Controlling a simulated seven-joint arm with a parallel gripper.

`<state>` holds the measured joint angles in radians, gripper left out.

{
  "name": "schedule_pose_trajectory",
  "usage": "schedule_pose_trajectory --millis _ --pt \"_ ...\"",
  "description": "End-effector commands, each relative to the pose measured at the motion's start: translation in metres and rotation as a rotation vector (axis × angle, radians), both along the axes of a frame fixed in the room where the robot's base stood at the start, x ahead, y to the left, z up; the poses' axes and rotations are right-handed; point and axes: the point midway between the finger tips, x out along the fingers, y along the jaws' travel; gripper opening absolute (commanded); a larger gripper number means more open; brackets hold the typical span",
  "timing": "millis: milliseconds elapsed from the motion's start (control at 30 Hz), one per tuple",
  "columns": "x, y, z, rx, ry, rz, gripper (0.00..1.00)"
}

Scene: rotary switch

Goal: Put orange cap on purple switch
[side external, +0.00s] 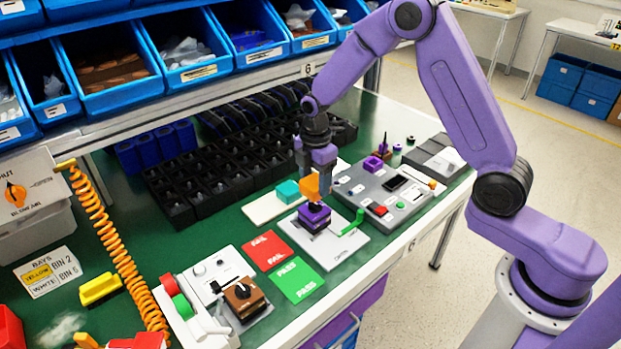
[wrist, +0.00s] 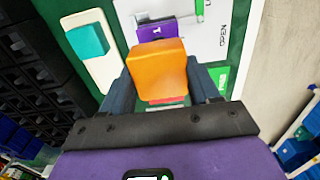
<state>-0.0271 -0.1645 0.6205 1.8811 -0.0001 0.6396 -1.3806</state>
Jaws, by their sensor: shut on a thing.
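My gripper (side external: 313,172) is shut on the orange cap (side external: 312,188), which hangs below its fingers. In the wrist view the orange cap (wrist: 158,70) sits between my two dark fingers (wrist: 162,88). The purple switch (side external: 314,216) stands on a white plate near the front of the green bench. The orange cap is directly above or just in front of the switch in the side view; whether they touch is hard to tell. In the wrist view the purple switch (wrist: 157,29) shows beyond the cap, partly hidden by it.
A teal block (side external: 288,191) rests on a white board left of the switch. A green lever (side external: 353,223) is close on its right. A grey control panel (side external: 380,195) stands behind right. Red and green cards (side external: 295,279) lie in front left. Black bins (side external: 205,175) fill the back.

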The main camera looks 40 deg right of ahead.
Motion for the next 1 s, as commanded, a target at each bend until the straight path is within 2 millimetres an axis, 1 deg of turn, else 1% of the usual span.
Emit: schedule_pose_trajectory --millis 600,800,1000 --pt "0.000 0.000 -0.038 0.000 0.002 0.000 0.32" --pt "0.000 0.000 -0.047 0.000 0.001 0.000 0.32" --pt "0.000 0.000 -0.052 0.000 -0.001 0.000 0.32"
